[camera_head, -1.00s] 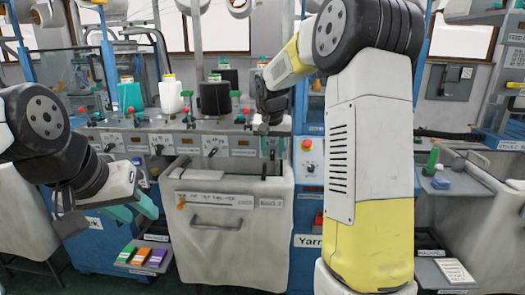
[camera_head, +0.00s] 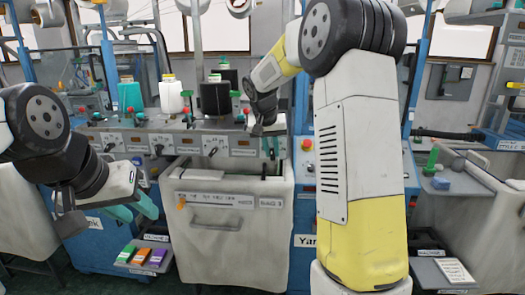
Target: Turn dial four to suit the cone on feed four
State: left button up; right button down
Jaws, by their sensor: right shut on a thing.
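My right gripper (camera_head: 269,148) is at the front panel of the knitting machine, at the fourth place from the left. Three black dials show to the left: the first (camera_head: 109,147), second (camera_head: 158,149) and third (camera_head: 212,151). Above them stand a teal cone (camera_head: 130,96), a white cone (camera_head: 171,97) and a black cone (camera_head: 215,98). The cone on feed four is hidden behind my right arm. My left gripper (camera_head: 132,210) is open and empty at lower left.
A grey-white bin (camera_head: 228,235) stands below the panel. A red button (camera_head: 307,144) is just right of my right gripper. Coloured packets (camera_head: 142,256) lie on a low tray at lower left. A side shelf (camera_head: 449,184) holds a green bottle and a blue block.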

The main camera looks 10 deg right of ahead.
jog(key=h, duration=0.2)
jog(key=shift+w+a+n+g+h, duration=0.1)
jog(key=shift+a+n+g+h, duration=0.25)
jog(key=shift+n+g+h, duration=0.05)
jog(key=shift+a+f+n+g+h, duration=0.1)
jog(key=shift+n+g+h, duration=0.05)
jog(key=shift+h, duration=0.6)
jog(key=shift+a+f+n+g+h, duration=0.1)
jog(key=shift+n+g+h, duration=0.05)
jog(key=shift+h, duration=0.6)
jog(key=c, duration=1.4)
grip_release()
jog(key=shift+o, duration=0.2)
jog(key=v, duration=0.7)
jog(key=shift+a+r, duration=0.25)
jog(key=shift+a, duration=0.05)
